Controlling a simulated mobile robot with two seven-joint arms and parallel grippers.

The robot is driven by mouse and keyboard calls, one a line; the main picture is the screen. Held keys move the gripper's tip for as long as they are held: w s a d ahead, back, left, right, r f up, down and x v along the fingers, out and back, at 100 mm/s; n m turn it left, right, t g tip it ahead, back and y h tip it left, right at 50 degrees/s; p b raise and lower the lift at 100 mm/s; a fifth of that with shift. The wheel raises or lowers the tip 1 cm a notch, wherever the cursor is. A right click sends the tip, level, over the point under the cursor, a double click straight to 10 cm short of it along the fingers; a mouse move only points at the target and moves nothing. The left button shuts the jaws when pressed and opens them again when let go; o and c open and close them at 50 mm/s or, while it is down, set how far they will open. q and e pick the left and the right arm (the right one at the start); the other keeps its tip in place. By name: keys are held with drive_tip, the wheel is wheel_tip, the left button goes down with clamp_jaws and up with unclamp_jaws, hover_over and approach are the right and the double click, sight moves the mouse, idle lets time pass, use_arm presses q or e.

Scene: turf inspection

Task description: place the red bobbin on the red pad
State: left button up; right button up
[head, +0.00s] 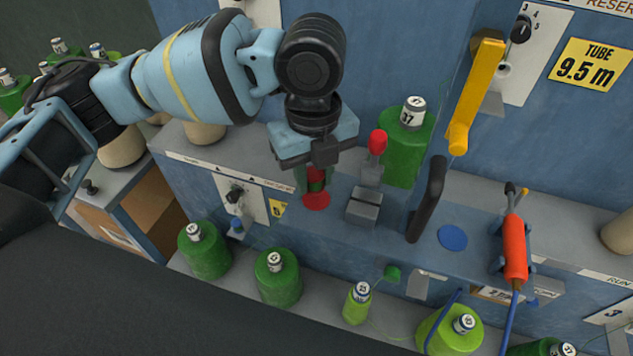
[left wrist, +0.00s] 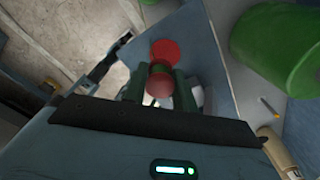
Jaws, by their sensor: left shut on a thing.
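My left gripper (head: 314,186) points down over the shelf and is shut on the red bobbin (head: 316,179). In the left wrist view the bobbin (left wrist: 159,86) sits between the two dark green fingers (left wrist: 158,89). The round red pad (head: 317,201) lies on the blue shelf just below the bobbin and fingers, partly hidden by them. In the left wrist view the pad (left wrist: 165,51) shows just beyond the bobbin, a little to its right. I cannot tell whether the bobbin touches the pad. My right gripper is not in view.
Right of the pad stand a grey block (head: 364,208), a red-knobbed lever (head: 376,145), a black handle (head: 427,200) and a large green bobbin (head: 407,140). A blue pad (head: 453,238) is farther right, near an orange-handled tool (head: 515,248). Several green bobbins (head: 277,278) stand on the lower ledge.

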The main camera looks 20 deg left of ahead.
sight(316, 187)
use_arm(q)
drive_tip(key=shift+w, duration=0.1)
drive_tip(key=shift+w, duration=0.3)
drive_tip(key=shift+f, duration=1.75)
drive_tip(key=shift+f, duration=0.2)
drive_tip(key=o, duration=0.9)
drive_tip(key=shift+o, duration=0.2)
wheel_tip(316, 187, up, 12)
drive_tip(key=shift+r+p, duration=0.2)
drive_tip(key=shift+p, duration=0.15)
